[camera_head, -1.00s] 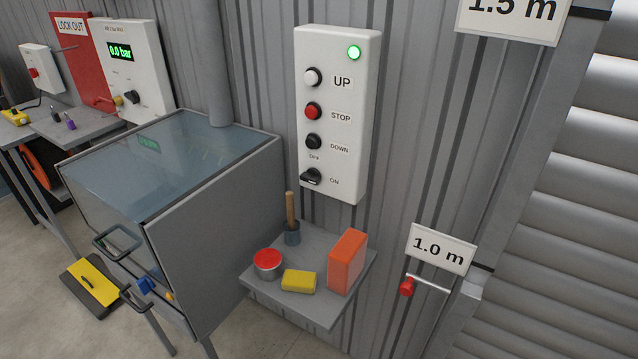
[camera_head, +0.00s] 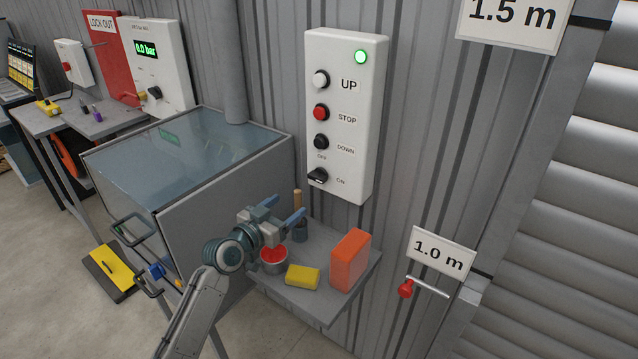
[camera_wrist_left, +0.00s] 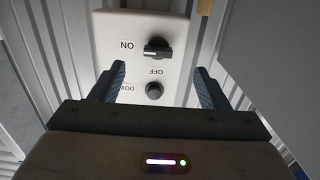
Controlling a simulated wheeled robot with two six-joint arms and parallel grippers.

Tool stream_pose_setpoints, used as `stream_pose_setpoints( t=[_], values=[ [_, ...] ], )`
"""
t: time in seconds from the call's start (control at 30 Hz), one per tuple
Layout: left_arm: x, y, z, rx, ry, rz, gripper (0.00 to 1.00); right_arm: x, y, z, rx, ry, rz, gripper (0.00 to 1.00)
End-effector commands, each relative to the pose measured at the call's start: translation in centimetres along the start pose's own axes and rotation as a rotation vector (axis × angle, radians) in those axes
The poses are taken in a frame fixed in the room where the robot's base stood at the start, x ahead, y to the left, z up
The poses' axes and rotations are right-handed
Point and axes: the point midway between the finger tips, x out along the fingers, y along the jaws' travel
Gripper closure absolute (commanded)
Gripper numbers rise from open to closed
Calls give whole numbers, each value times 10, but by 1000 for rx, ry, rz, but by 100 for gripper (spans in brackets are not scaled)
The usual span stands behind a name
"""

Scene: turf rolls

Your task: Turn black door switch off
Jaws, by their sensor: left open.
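The black door switch (camera_head: 318,176) is a rotary knob at the bottom of a white control box (camera_head: 347,110) on the corrugated wall. OFF is printed above the knob and ON to its right. Its pointer faces roughly towards ON. My left gripper (camera_head: 285,212) is open and empty, below and left of the switch, over the small shelf. In the left wrist view the picture is upside down: the switch (camera_wrist_left: 157,47) lies beyond and between the open fingers (camera_wrist_left: 160,85), not touched. My right gripper is not in view.
The grey shelf (camera_head: 313,305) under the box holds a red-topped tin, a yellow sponge (camera_head: 302,276), an orange block (camera_head: 349,259) and a wooden-handled tool (camera_head: 298,202). A grey cabinet with a glass top (camera_head: 185,150) stands left. White, red and black DOWN buttons sit above the switch.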

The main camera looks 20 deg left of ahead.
Motion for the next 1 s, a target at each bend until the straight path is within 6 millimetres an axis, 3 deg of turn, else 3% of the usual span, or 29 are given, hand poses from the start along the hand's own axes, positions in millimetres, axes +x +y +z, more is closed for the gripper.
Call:
stream_pose_setpoints(
  t=[0.03, 0.13, 0.63, 0.8, 1.0],
  values=[
    [3, -1, -11, 5, 23, 2, 31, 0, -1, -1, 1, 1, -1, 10],
    [9, -2, -19, 4, 39, 4, 31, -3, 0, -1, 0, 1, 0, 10],
    [93, -1, -21, 2, 35, 4, 31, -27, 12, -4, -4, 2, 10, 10],
    [107, -1, -20, 5, 35, 3, 31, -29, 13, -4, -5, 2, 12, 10],
    [111, -1, -19, 5, 34, 3, 31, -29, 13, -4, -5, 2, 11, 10]
  ],
)
